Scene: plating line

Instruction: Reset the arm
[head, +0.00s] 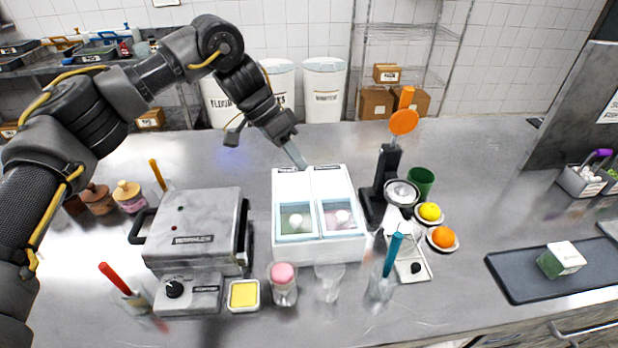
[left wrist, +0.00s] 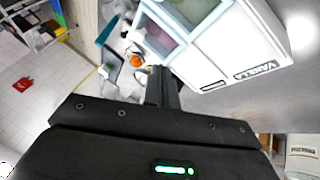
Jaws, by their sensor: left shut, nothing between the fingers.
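My left arm comes in from the left in the head view and reaches over the counter. My left gripper (head: 296,156) is shut and empty, with its fingers pointing down just above the back edge of the white two-compartment ice cream box (head: 283,249). In the left wrist view the shut fingers (left wrist: 163,88) show beside the same white box (left wrist: 225,55), whose label reads vanilla. I cannot tell whether the fingertips touch the box. My right gripper is not in view.
A waffle maker (head: 195,220) stands left of the box. A black stand with an orange top (head: 404,122), a green cup (head: 421,181), an orange (head: 443,236) and a yellow fruit (head: 430,211) stand to the right. A dark tray (head: 520,283) holds a small carton (head: 561,260). The counter behind is clear.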

